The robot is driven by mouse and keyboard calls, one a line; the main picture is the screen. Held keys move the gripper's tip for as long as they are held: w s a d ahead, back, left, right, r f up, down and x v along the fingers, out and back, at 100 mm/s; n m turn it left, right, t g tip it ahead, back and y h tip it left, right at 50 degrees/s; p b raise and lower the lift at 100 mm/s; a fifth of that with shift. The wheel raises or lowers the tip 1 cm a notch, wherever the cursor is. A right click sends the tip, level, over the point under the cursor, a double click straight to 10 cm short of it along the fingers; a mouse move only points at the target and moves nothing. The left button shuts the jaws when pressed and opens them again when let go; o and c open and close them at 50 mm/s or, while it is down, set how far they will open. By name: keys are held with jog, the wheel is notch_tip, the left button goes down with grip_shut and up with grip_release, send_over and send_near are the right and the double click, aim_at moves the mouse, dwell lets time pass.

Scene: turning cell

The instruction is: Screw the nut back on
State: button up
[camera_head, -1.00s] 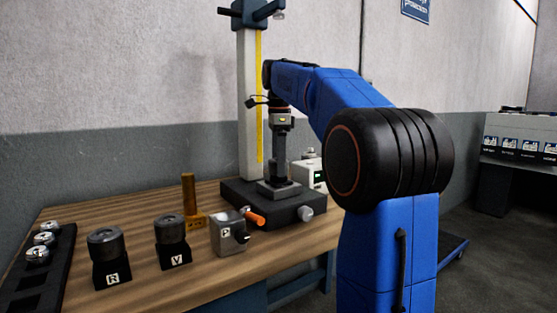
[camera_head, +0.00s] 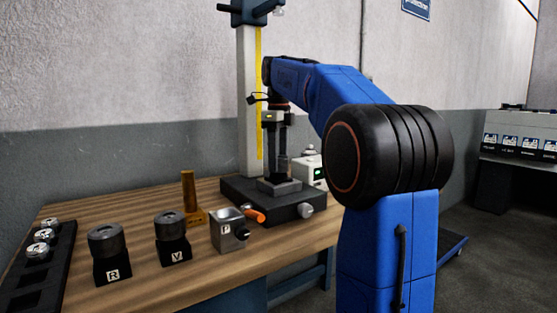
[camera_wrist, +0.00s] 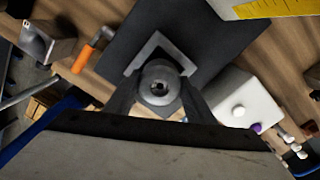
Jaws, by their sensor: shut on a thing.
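My gripper (camera_head: 280,170) points down over the square grey fixture (camera_head: 279,186) on the dark stand base. In the wrist view its two fingers (camera_wrist: 160,88) are closed on opposite sides of a round grey part (camera_wrist: 160,72) with a dark central hole, which looks like the nut.
The grey stand column (camera_head: 249,100) rises close behind my gripper. An orange handle (camera_head: 255,216) and a block marked P (camera_head: 228,232) stand in front left. Farther left are blocks marked V (camera_head: 174,250) and R (camera_head: 112,268). A white box (camera_wrist: 228,97) stands beside the base.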

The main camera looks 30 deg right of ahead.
jog(key=shift+m, duration=1.4)
jog(key=o, duration=1.2)
jog(key=shift+o, duration=0.2)
notch_tip(320, 180, up, 7)
jog(key=shift+f, duration=0.2)
jog(key=shift+r, duration=0.45)
